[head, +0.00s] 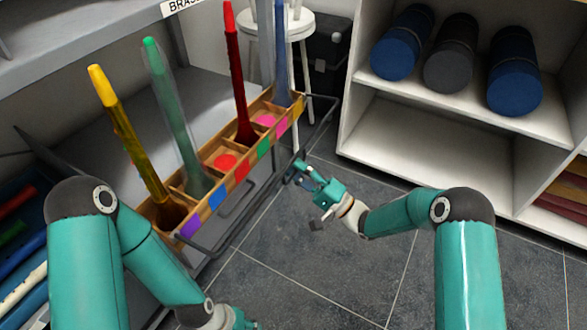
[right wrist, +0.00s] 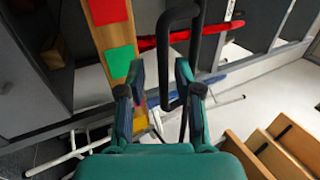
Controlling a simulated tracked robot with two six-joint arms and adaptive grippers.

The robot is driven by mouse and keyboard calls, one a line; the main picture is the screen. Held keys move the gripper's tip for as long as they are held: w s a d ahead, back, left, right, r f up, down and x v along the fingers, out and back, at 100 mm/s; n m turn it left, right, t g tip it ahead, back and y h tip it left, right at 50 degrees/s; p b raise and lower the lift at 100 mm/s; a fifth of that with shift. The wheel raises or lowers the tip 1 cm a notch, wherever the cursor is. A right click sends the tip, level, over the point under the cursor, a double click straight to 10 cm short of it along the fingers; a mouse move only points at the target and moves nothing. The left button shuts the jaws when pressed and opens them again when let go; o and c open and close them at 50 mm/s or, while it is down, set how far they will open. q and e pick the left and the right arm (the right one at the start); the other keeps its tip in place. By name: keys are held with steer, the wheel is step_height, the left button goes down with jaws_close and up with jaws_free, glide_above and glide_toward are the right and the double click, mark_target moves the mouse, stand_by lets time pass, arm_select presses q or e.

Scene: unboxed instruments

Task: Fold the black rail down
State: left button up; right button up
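The black rail (head: 322,124) runs along the front of a wooden instrument rack (head: 215,199), held out from it on the aisle side. My right gripper (head: 297,172) is at the rail, right of the rack's middle. In the right wrist view, a bent part of the black rail (right wrist: 165,75) shows between the two spread fingers of the right gripper (right wrist: 161,75). They look open, with a gap around the bar; contact is unclear. My left gripper (head: 232,319) is low at the bottom edge of the head view, its fingers mostly cut off.
Yellow (head: 127,135), green (head: 172,115), red (head: 238,75) and blue (head: 282,55) horns stand upright in the rack. A white stool (head: 292,24) is behind it. A white shelf unit (head: 430,120) with rolled cylinders stands right. The tiled floor between is clear.

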steer(key=shift+s+d+f, duration=0.15)
steer(key=v, duration=1.1)
steer(key=shift+d, duration=0.25)
steer(key=shift+s+f, duration=0.1)
